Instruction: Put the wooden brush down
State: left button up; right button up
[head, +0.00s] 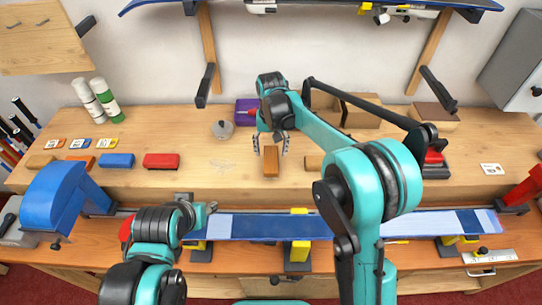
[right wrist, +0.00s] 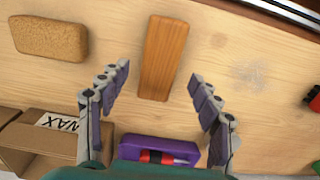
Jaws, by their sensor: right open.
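The wooden brush (head: 271,161), a plain orange-brown block, lies on the bench top near the middle of the head view. In the right wrist view the brush (right wrist: 163,58) lies flat with its long side pointing away from the palm. My right gripper (head: 271,143) is open at the brush's far end. In the right wrist view its spread fingers (right wrist: 158,78) stand on either side of the brush's near end, with clear gaps, not touching it. My left gripper (head: 207,212) is low at the front of the bench, left of centre, away from the brush; its jaws are unclear.
A cork block (right wrist: 48,38) lies beside the brush. A purple case (right wrist: 128,150) and a cardboard box (right wrist: 35,140) stand behind. A grey round weight (head: 222,129) is left of the gripper. A blue ski or board (head: 262,226) runs along the front.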

aim_at(271, 158)
notch_tip(271, 158, up, 5)
jog(key=s+d+r+t, duration=0.3)
jog(key=s+d+r, duration=0.4)
jog(key=s+d, duration=0.3)
pick_arm(q)
jog(key=shift+r+p, duration=0.45)
jog(key=shift+r, duration=0.2)
pick_arm(e)
jog(key=s+d+f+t, duration=0.2)
jog(key=s+d, duration=0.2)
jog(key=s, duration=0.3)
jog(key=s+d+f+t, duration=0.2)
jog(key=s+d, duration=0.1)
jog(key=s, duration=0.4)
jog(key=shift+s+d+f, duration=0.3)
jog(key=shift+d+f, duration=0.1)
pick_arm(q)
notch_tip(271, 158, down, 5)
jog(key=b, duration=0.5)
jog(key=shift+f, duration=0.15)
pick_arm(e)
notch_tip(271, 158, down, 5)
jog(key=shift+f, duration=0.1)
pick_arm(q)
jog(key=shift+r, duration=0.3)
pick_arm(e)
jog(key=shift+r, duration=0.3)
pick_arm(q)
jog(key=shift+o, duration=0.4)
